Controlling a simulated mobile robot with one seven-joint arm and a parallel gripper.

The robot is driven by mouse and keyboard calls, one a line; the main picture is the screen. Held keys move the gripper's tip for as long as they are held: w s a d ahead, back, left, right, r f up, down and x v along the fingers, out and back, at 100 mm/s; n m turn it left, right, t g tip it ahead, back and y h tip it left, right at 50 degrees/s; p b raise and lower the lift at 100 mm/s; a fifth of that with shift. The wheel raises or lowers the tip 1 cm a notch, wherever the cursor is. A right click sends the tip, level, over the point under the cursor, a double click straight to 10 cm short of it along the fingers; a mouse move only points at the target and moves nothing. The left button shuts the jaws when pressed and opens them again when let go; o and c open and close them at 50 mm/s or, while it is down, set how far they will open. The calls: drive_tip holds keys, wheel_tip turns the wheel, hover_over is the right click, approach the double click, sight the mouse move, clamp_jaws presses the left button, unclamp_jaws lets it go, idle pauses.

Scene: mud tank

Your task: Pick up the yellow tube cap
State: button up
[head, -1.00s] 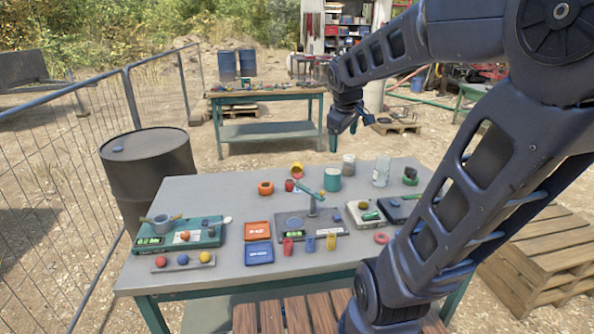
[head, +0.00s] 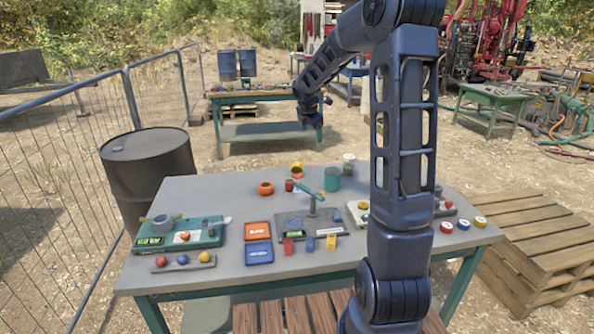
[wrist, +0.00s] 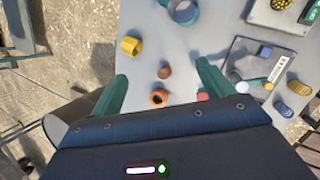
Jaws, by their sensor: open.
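A yellow hollow cap (head: 296,167), which looks like the yellow tube cap, lies on its side at the back of the grey table. In the wrist view the yellow cap (wrist: 131,46) sits up and left of the space between my fingertips. My gripper (head: 311,122) hangs in the air beyond the cap in the head view. In the wrist view my gripper (wrist: 162,72) is open and empty, its two green fingers apart. Another yellow piece (head: 331,242) stands in a row with a red and a blue one at the table's front.
Near the cap are a teal mug (head: 332,179), a small red piece (head: 289,185) and an orange ring (head: 266,188). A stand with a teal beam (head: 308,188) rises mid-table. A black drum (head: 148,175) stands left of the grey table (head: 225,190).

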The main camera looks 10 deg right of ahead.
drive_tip(key=w+a+f+n, duration=0.1)
drive_tip(key=w+f+n, duration=0.4)
drive_tip(key=w+f, duration=0.35)
drive_tip(key=n+y, duration=0.1)
drive_tip(key=n, duration=0.4)
approach(297, 164)
drive_tip(key=f, duration=0.1)
drive_tip(key=shift+n, duration=0.3)
drive_tip(key=shift+x, duration=5.8)
drive_tip(key=shift+w, duration=0.15)
drive_tip(key=c, duration=1.1)
